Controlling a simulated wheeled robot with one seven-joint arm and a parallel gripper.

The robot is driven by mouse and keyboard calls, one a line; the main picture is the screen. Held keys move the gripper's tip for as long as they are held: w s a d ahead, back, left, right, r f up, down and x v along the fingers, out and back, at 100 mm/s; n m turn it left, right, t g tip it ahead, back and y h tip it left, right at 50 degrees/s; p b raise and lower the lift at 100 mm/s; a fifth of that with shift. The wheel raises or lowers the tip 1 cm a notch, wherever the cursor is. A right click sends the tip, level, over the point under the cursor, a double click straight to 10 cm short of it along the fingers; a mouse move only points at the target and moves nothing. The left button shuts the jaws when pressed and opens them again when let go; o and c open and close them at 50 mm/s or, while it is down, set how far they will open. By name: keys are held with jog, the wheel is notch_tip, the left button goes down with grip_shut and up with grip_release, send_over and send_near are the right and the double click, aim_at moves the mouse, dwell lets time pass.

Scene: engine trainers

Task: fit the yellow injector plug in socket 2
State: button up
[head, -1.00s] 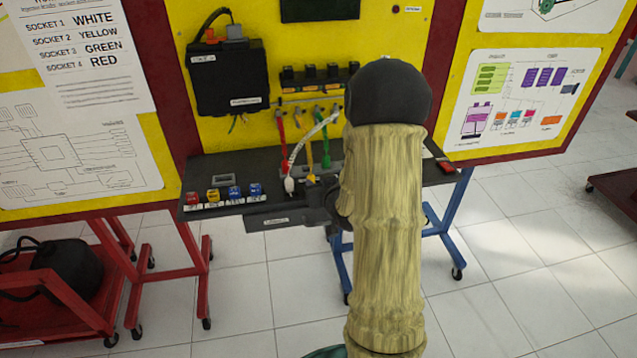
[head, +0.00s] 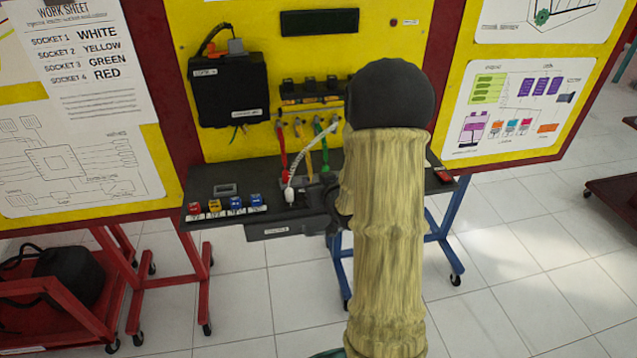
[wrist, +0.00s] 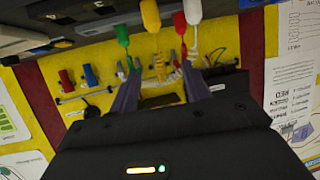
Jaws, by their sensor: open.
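The yellow injector plug (wrist: 150,14) shows at the top edge of the wrist view, its cable running to the yellow panel. In the head view its yellow cable (head: 309,157) hangs between the red and green ones. My gripper (wrist: 160,82) is open, its two purple fingers apart with nothing held between them. The yellow plug lies beyond the fingertips, between them in the picture and apart from both. In the head view my arm covers most of the gripper. Socket 2 cannot be made out. The work sheet (head: 80,50) lists socket 2 as yellow.
Green (wrist: 121,35), red (wrist: 179,22) and white (wrist: 192,12) plugs stand close beside the yellow one. The dark table (head: 235,180) carries several small coloured blocks (head: 235,203) at its front left. A black box (head: 228,90) hangs on the panel.

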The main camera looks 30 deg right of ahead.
jog(key=shift+o, duration=0.7)
jog(key=b+v, duration=1.1)
jog(key=v, duration=0.6)
jog(key=shift+b, duration=0.3)
